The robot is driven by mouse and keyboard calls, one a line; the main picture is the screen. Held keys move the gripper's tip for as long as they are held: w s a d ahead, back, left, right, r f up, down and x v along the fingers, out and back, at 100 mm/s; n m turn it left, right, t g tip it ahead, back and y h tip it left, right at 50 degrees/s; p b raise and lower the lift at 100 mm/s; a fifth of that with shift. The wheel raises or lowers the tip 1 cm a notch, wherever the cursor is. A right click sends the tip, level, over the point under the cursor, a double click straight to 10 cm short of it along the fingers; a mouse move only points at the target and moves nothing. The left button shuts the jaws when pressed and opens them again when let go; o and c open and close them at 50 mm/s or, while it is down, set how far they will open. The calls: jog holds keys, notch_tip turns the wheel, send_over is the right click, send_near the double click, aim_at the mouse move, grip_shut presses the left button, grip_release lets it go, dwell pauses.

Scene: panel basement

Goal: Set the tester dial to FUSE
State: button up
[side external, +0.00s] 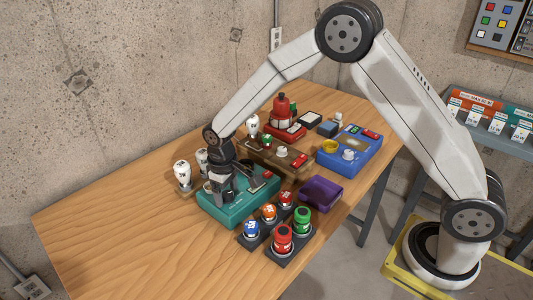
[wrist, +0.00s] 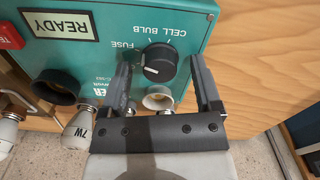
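The teal tester (side external: 240,209) sits on the wooden table under my gripper (side external: 221,192) in the side view. In the wrist view, the tester's top face (wrist: 112,72) shows the printed words FUSE, CELL and BULB beside a round black dial (wrist: 159,63). My gripper (wrist: 162,72) is open, with one finger on each side of the dial. Gaps show between fingers and dial, so it is not clamped. A pale mark shows on the dial, but I cannot tell surely which word it points to. The dial is hidden in the side view.
The tester has a READY window (wrist: 58,25), a red TEST button (wrist: 8,36) and sockets (wrist: 58,86). Bulbs (side external: 183,174) stand to its left.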

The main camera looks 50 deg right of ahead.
aim_at(231, 193)
jog(key=shift+r, duration=3.9)
jog(key=shift+s+d+r, duration=0.1)
jog(key=shift+s+d, duration=0.25)
jog(key=shift+s, duration=0.05)
jog(key=s+d+m+t, duration=0.1)
jog(key=s+d, duration=0.3)
jog(key=s, duration=0.5)
jog(key=s+d+m+t, duration=0.1)
jog(key=s+d, duration=0.3)
jog(key=s, duration=0.5)
jog(key=shift+d+f+m+t, duration=0.3)
jog(key=shift+m, duration=0.1)
